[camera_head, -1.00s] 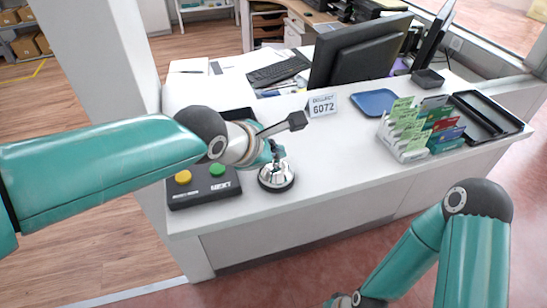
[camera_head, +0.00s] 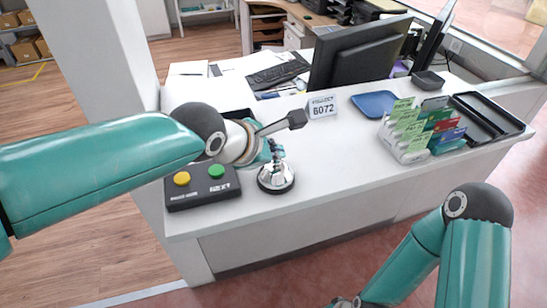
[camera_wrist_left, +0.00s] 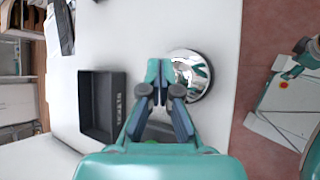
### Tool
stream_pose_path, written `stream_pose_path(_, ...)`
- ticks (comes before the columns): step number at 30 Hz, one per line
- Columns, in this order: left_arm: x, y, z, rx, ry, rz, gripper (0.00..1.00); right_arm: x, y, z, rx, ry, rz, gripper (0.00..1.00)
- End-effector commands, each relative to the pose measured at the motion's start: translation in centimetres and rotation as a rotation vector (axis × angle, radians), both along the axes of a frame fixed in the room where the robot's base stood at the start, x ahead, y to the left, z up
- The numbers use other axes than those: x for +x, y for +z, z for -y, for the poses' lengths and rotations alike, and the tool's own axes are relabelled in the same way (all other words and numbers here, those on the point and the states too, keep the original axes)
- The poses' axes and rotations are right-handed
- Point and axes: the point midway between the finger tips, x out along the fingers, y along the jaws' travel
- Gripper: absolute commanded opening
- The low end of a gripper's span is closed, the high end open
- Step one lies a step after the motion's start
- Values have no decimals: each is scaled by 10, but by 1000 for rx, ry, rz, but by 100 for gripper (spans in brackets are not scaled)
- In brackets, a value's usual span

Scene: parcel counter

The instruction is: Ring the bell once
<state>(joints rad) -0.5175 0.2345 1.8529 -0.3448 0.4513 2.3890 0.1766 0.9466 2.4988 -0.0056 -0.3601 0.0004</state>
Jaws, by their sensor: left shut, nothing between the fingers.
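The silver bell (camera_head: 276,179) stands on its dark base on the white counter, near its front edge, right of a black button box. My left gripper (camera_head: 277,152) is shut and empty, its fingers pointing down at the top of the bell. In the left wrist view the shut fingertips (camera_wrist_left: 160,76) appear just left of the bell's chrome dome (camera_wrist_left: 194,77) and cover its left edge. I cannot tell whether they touch it.
The black button box (camera_head: 203,194) has yellow and green buttons. A black open box (camera_wrist_left: 88,108) lies behind the left gripper. A number sign (camera_head: 322,107), blue tray (camera_head: 374,103), card rack (camera_head: 405,150) and monitor (camera_head: 355,65) stand farther back. The counter right of the bell is clear.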

Motion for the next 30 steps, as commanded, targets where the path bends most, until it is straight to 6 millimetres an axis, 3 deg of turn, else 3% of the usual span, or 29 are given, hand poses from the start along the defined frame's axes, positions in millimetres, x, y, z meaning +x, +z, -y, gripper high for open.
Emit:
stream_pose_path(8,0,6,0,-1,1,1,0,0,4,0,0,0,0,64)
stream_pose_path(24,0,58,0,-2,1,2,0,0,35,0,0,0,0,64)
stream_pose_path(30,0,61,0,-2,1,2,0,0,36,0,0,0,0,64)
